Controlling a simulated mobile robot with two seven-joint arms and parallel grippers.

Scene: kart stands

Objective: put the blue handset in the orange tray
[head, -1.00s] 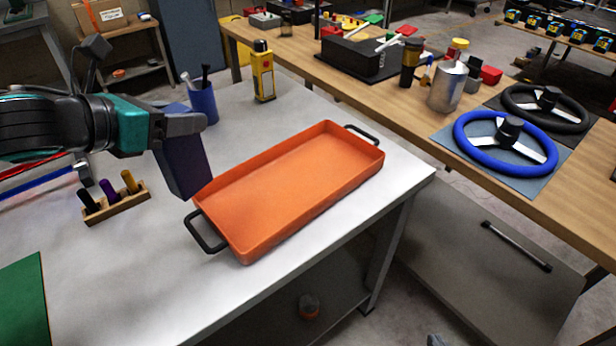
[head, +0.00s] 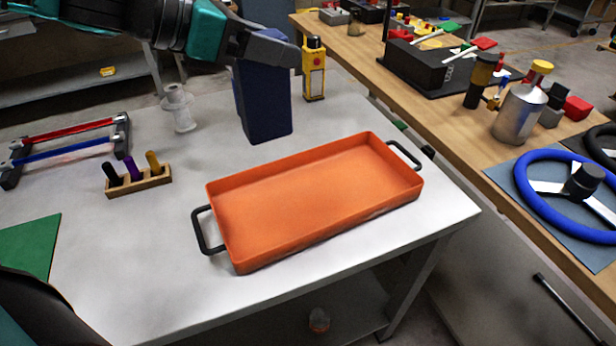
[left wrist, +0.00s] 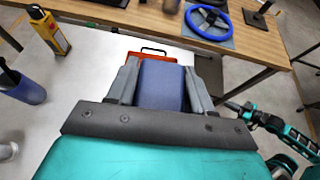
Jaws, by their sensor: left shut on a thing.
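The blue handset (head: 263,105) is a dark blue block hanging upright from my left gripper (head: 268,52). The gripper's fingers are shut on its upper end. In the left wrist view the handset (left wrist: 162,86) sits between both fingers. In the head view it shows just beyond the far long rim of the orange tray (head: 315,200), apart from it. The tray is shallow, empty, with black end handles, on the grey-white table. Its end (left wrist: 150,57) shows past the handset in the left wrist view. A teal and black part of my right arm shows there; its jaws are unclear.
A yellow handset (head: 314,72) stands behind the held one. A white spool (head: 180,110), a small wooden rack (head: 138,181) and a red and blue barred frame (head: 68,145) are left of the tray. A blue cup (left wrist: 24,90) shows in the wrist view. Table space before the tray is clear.

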